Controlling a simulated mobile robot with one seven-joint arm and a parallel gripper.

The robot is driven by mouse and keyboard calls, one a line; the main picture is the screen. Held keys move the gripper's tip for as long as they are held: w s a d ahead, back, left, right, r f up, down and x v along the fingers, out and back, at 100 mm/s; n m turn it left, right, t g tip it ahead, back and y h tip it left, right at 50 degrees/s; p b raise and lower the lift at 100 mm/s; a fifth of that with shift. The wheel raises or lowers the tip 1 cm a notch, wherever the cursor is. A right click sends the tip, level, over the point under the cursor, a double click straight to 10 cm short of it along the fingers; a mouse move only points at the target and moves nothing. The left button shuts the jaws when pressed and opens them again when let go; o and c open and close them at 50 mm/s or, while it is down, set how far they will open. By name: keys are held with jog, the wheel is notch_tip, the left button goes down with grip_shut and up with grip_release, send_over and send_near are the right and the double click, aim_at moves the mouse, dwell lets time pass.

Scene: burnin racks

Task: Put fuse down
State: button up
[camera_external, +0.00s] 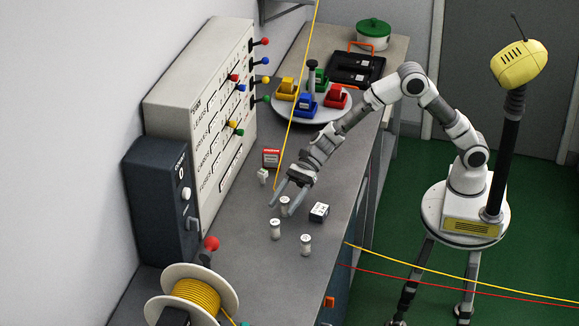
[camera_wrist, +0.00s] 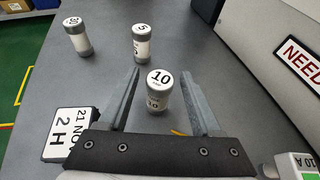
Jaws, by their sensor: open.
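The fuse marked 10 (camera_wrist: 156,95) is a white cylinder with grey ends, standing upright on the grey bench. In the wrist view it stands between the spread fingers of my gripper (camera_wrist: 168,105), with gaps on both sides. In the external view my gripper (camera_external: 287,197) is low over the bench, and this fuse (camera_external: 284,206) shows at its fingers. Two more upright fuses stand apart from it: one marked 5 (camera_wrist: 142,43) and one marked 30 (camera_wrist: 77,37). They also show in the external view, one nearer the wall (camera_external: 275,229) and one nearer the front edge (camera_external: 305,244).
A white block (camera_external: 319,212) marked 21 NOV 2 H lies beside my gripper. A small white and green block (camera_external: 262,176) and a red-and-white box (camera_external: 271,158) stand behind. A yellow cord (camera_external: 297,95) hangs close to my gripper. A wire spool (camera_external: 193,302) stands in front.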

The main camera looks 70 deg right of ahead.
jog(key=p+v, duration=0.1)
jog(key=v, duration=0.8)
jog(key=shift+r, duration=0.1)
jog(key=shift+s+d+r, duration=0.1)
jog(key=shift+s+r, duration=0.1)
jog(key=shift+s, duration=0.05)
jog(key=s+d+r+n+g+h, duration=0.1)
jog(key=s+d+r+n+h, duration=0.45)
jog(key=s+d+n, duration=0.7)
jog(key=s+d+n+t+h, duration=0.2)
jog(key=s+d+n+h, duration=0.5)
jog(key=s+d, duration=0.8)
jog(key=shift+s+d+r+n, duration=0.2)
jog(key=shift+d+r+n, duration=0.25)
jog(key=shift+d+n, duration=0.6)
jog(key=shift+h, duration=0.25)
